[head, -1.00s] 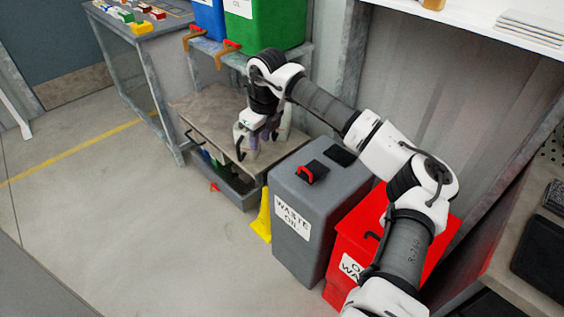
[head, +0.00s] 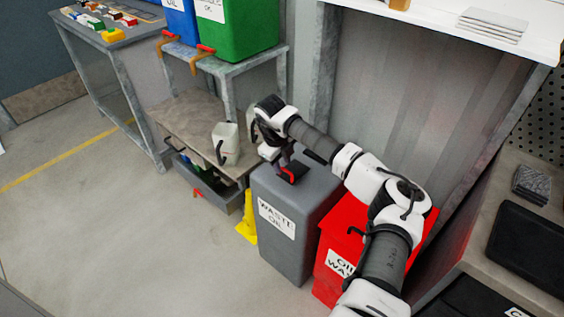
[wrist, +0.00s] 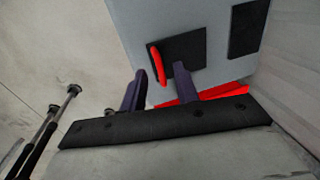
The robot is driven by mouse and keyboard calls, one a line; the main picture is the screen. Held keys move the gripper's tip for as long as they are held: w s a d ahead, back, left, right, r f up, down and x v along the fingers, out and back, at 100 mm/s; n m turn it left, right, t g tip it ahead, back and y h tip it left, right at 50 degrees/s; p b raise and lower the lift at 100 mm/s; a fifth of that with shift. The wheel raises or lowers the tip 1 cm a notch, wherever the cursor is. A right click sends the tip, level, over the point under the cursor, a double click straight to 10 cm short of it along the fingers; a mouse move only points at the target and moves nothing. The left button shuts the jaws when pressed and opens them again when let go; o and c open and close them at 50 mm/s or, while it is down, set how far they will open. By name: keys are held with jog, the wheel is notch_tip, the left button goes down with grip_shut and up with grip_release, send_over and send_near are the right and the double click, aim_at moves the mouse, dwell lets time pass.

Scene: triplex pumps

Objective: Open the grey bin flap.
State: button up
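The grey bin (head: 278,237), labelled waste oil, stands below my wrist. Its black flap (wrist: 188,52) with an upright red handle (wrist: 158,64) is on top, and the flap looks closed. The handle also shows in the head view (head: 294,173). My gripper (wrist: 160,82) is open and empty. Its two dark fingers lie on either side of the handle in the wrist view; whether they reach around it I cannot tell. In the head view my wrist hides part of the bin top, and the fingertips are hard to make out.
A red bin (head: 330,262) stands right beside the grey bin. A pale jug (head: 226,146) stands on the low bench (head: 180,122) to the left, above an open drawer (head: 205,190). A yellow object (head: 248,222) is at the grey bin's left side. Floor in front is clear.

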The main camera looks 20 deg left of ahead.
jog(key=shift+f, duration=0.55)
grip_shut()
